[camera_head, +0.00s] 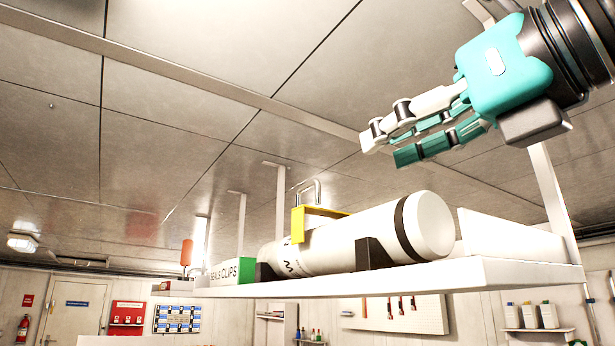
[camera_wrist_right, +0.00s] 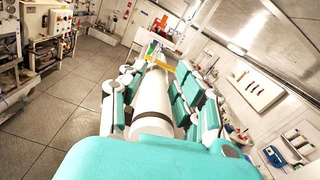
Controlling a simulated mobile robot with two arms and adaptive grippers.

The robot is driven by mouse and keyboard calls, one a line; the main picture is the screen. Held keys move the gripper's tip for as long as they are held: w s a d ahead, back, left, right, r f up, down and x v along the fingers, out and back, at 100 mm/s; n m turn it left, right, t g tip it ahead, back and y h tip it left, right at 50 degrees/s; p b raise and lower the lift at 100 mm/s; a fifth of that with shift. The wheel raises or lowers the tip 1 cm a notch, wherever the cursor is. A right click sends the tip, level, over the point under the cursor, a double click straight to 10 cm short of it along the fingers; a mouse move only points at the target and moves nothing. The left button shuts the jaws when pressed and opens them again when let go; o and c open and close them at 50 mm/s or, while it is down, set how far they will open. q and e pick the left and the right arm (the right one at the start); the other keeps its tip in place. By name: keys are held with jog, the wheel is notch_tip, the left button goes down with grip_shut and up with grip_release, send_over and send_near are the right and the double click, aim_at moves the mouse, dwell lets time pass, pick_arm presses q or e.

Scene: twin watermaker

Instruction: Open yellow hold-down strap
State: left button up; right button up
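The yellow hold-down strap (camera_head: 298,224) is a bent yellow band over the far part of a white cylinder (camera_head: 345,240), with a metal loop handle (camera_head: 308,190) standing up from it. The strap shows partly at the far end of the cylinder in the right wrist view (camera_wrist_right: 182,72). The strap lies across the cylinder and looks closed, but its latch is too small to tell. My right gripper (camera_head: 383,149), teal and white, is above and to the right of the strap, apart from it. Its fingers are spread and empty. My left gripper is not in view.
The cylinder lies in dark cradles on a white overhead shelf (camera_head: 400,278) hung by posts. A white upright panel (camera_head: 500,236) is at right. The ceiling is close above; the space between gripper and strap is clear.

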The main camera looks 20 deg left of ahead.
aim_at(310, 185)
jog(key=p+x, duration=0.1)
jog(key=x, duration=0.3)
jog(key=shift+w+r+p, duration=0.1)
jog(key=shift+r+p, duration=0.1)
jog(key=shift+p, duration=0.1)
jog(key=p+x, duration=0.4)
jog(key=x, duration=0.5)
jog(key=shift+w+a+f, duration=0.15)
jog(key=shift+w+a, duration=0.1)
jog(key=shift+a, duration=0.3)
jog(key=shift+w+a, duration=0.15)
jog(key=shift+a, duration=0.05)
jog(key=shift+f, duration=0.1)
jog(key=shift+d, duration=0.1)
grip_shut()
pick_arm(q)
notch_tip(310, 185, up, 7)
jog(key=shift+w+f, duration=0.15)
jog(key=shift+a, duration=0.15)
